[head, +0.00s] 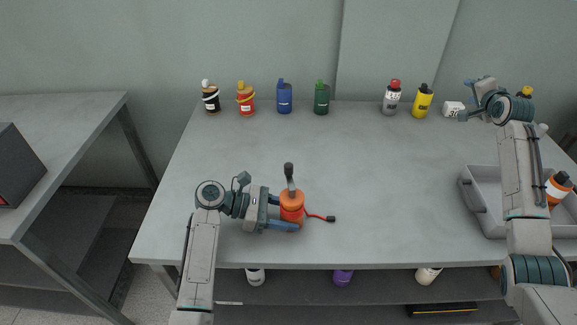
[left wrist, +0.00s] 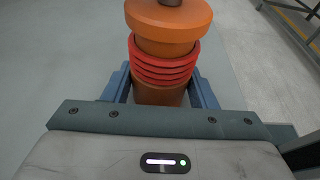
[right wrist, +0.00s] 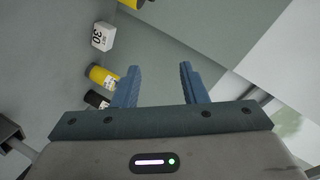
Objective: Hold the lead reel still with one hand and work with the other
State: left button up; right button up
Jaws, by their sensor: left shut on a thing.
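The lead reel (head: 291,201) is an orange spool with a dark crank handle on top, upright near the table's front edge. A red lead with a dark plug (head: 331,218) runs from it to the right on the table. My left gripper (head: 283,212) is shut on the reel from the left, a finger on each side. In the left wrist view the reel (left wrist: 165,70) stands between the blue fingers, with red lead wound around it. My right gripper (head: 468,100) is raised at the back right. In the right wrist view its fingers (right wrist: 158,85) are apart with nothing between.
Several bottles stand along the table's back edge, including a blue bottle (head: 284,97), a green bottle (head: 321,99) and a yellow bottle (head: 422,101). A white block (head: 453,108) lies near my right gripper. A grey tray (head: 482,202) sits at the right. The table's middle is clear.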

jog(key=s+a+f+m+g+y, duration=0.25)
jog(key=a+f+y, duration=0.35)
jog(key=a, duration=0.6)
jog(key=m+g+y, duration=0.3)
jog(key=g+y, duration=0.8)
jog(key=y, duration=0.2)
send_near(288, 164)
jog(key=a, duration=0.6)
jog(key=a+f, duration=0.1)
jog(key=a, duration=0.3)
jog(key=shift+w, duration=0.4)
grip_shut()
